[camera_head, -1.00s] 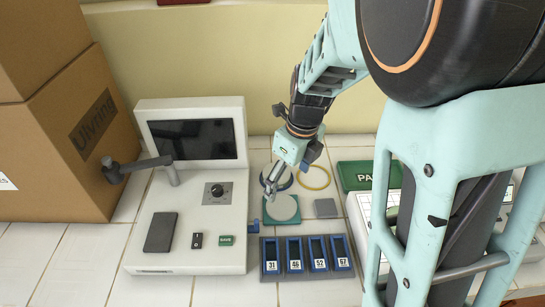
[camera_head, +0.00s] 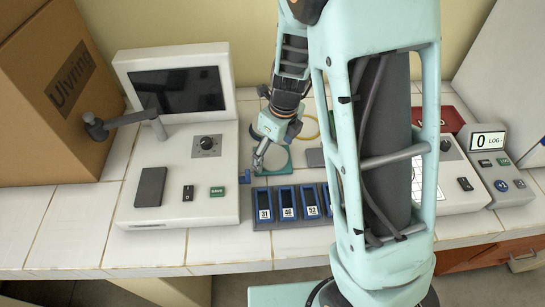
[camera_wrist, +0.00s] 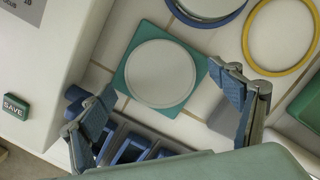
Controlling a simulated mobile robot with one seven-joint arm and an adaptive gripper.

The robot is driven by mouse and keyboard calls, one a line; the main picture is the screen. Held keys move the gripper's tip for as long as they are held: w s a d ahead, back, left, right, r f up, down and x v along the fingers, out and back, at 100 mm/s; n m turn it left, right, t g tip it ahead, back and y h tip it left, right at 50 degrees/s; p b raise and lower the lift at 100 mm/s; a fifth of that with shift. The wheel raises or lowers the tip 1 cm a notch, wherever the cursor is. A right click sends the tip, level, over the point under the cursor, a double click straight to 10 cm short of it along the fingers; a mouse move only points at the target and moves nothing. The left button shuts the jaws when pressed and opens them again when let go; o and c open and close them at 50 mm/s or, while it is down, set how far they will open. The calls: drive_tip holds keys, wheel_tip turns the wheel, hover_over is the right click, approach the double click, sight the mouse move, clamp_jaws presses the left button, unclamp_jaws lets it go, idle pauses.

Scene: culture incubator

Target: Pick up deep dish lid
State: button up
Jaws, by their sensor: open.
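A pale round disc, which looks like the deep dish lid (camera_wrist: 161,73), lies flat on a teal square mat (camera_wrist: 124,78). In the head view the disc (camera_head: 276,157) is partly covered by my gripper (camera_head: 260,158). In the wrist view my gripper (camera_wrist: 165,97) is open and empty, with one finger to the lower left of the disc and the other to its right. The fingers appear above the disc; I cannot tell how far. A second round pale dish with a blue ring (camera_wrist: 208,20) lies behind the mat.
A yellow ring (camera_wrist: 249,55) lies to the right. A rack of blue numbered slots (camera_head: 287,224) stands in front of the mat. A white instrument with a dark screen (camera_head: 178,90) stands at left, with a large cardboard box (camera_head: 50,120) beyond it.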

drive_tip(key=shift+c, duration=0.4)
drive_tip(key=shift+r, duration=0.1)
drive_tip(key=c, duration=1.2)
